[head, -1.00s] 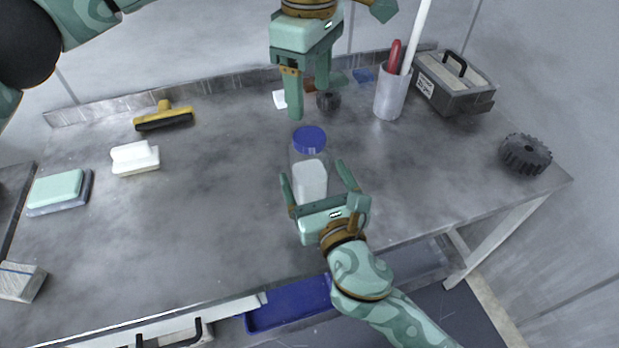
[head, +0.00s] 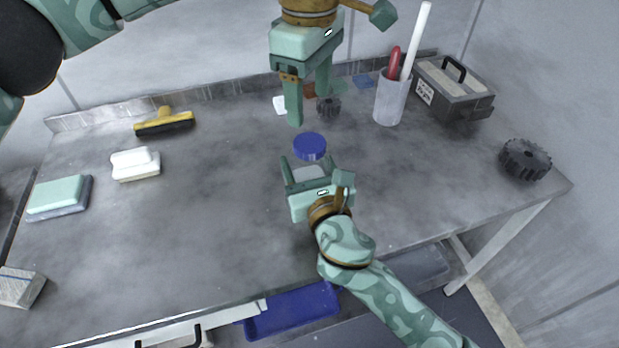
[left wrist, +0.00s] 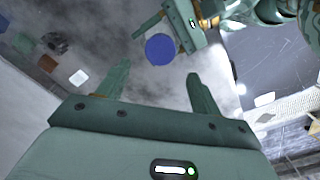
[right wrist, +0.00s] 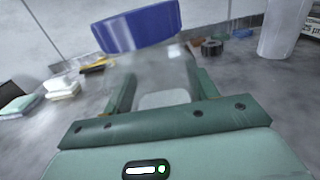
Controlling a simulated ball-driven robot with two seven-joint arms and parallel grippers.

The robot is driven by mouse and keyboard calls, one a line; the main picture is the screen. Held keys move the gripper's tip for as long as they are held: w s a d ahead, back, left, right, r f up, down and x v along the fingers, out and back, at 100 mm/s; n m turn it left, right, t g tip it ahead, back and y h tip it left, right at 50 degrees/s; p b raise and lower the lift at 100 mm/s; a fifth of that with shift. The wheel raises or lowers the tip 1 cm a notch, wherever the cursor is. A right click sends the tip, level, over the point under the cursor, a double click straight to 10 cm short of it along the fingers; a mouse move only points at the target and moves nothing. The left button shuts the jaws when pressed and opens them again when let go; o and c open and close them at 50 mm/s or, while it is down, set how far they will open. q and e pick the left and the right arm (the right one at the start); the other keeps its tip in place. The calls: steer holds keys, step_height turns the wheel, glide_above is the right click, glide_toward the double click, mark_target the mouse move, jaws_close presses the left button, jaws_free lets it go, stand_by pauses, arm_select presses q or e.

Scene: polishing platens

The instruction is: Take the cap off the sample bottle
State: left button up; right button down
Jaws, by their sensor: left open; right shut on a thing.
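The sample bottle (right wrist: 150,73) is clear, with pale contents and a blue cap (head: 309,146) on its top. My right gripper (head: 303,167) is shut around the bottle's body from the front and hides much of it in the head view. In the right wrist view the cap (right wrist: 137,27) sits above the fingers, slightly tilted in the picture. My left gripper (head: 308,108) is open and empty, pointing down above and behind the cap. In the left wrist view the cap (left wrist: 160,49) shows beyond and between its fingertips, apart from them.
A grey cup (head: 391,97) with a red-handled tool and a white rod stands right of the left gripper. A toolbox (head: 452,92) and a black knobbed wheel (head: 525,160) are farther right. The table's middle left is clear.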

mark_target(310, 142)
arm_select(q)
steer(key=m, duration=0.3)
steer(key=shift+m, duration=0.3)
steer(key=shift+f+m, duration=0.2)
steer(key=shift+m, duration=0.1)
step_height(310, 142, down, 8)
steer(key=shift+r, duration=0.2)
